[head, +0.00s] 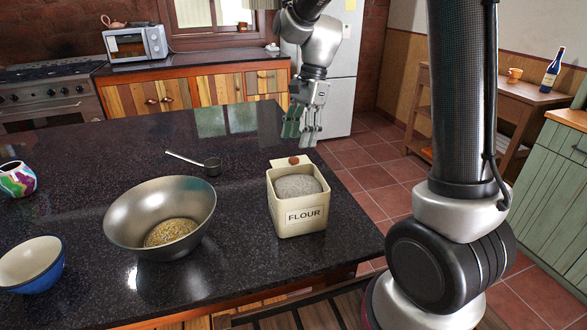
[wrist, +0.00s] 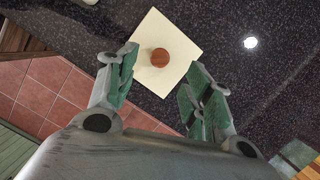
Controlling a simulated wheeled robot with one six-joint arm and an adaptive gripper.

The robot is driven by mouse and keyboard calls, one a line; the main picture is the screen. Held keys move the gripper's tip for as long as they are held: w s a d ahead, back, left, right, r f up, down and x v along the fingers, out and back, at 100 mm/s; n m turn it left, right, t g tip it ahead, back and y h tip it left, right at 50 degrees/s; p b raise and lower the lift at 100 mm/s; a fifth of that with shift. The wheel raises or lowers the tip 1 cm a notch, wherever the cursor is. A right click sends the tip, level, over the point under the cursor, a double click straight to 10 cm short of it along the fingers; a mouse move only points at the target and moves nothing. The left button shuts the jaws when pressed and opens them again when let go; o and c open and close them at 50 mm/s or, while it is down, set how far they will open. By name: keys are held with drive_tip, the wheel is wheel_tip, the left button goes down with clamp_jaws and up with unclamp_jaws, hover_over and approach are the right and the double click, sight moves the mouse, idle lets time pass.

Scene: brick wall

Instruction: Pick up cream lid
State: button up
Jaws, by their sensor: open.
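The cream lid (wrist: 164,80) is a flat square with a round brown knob (wrist: 160,57), seen from above on the dark counter in the wrist view. In the head view the lid (head: 278,163) shows just behind the cream flour canister (head: 298,217), which hides much of it; the knob (head: 294,160) is visible. The canister is open and filled with pale flour. My gripper (head: 300,133) is open and empty, above and behind the lid, apart from it. In the wrist view the lid lies ahead, between and beyond the fingertips (wrist: 159,68).
A metal bowl (head: 130,215) with yellowish grains, a measuring scoop (head: 211,166), a blue bowl (head: 40,284) and a colourful cup (head: 17,179) stand on the counter (head: 90,160) left of the canister. The counter's right edge runs close to the lid, with tiled floor (head: 365,173) beyond.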

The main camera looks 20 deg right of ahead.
sight(294, 159)
drive_tip(key=x, duration=0.6)
drive_tip(key=shift+f, duration=0.15)
drive_tip(key=c, duration=1.1)
